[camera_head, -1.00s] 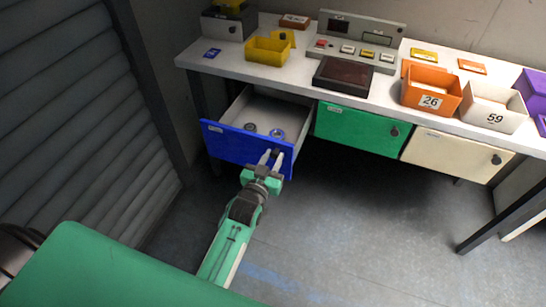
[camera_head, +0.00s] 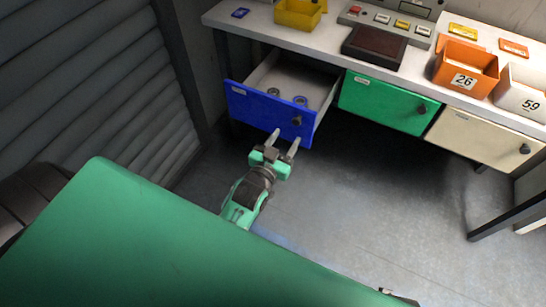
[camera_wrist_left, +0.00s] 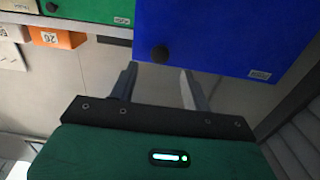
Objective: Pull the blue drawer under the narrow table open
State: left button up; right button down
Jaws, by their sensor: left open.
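The blue drawer (camera_head: 266,114) under the narrow table (camera_head: 335,46) is pulled out, and its grey inside shows with two small round parts (camera_head: 300,100) lying in it. Its dark knob (camera_head: 297,121) is on the right part of the blue front. My left gripper (camera_head: 284,140) is open and empty, just in front of and below the knob, apart from it. My right gripper is not in view.
A green drawer (camera_head: 385,104) and a cream drawer (camera_head: 480,138) beside the blue one are shut. On the tabletop are a yellow bin (camera_head: 298,14), an orange bin (camera_head: 465,66) and a white bin (camera_head: 522,92). A shutter wall (camera_head: 90,80) stands at the left. The floor in front is clear.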

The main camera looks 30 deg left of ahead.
pick_arm(q)
jog(key=s, duration=0.7)
jog(key=shift+s, duration=0.2)
jog(key=shift+a, duration=0.1)
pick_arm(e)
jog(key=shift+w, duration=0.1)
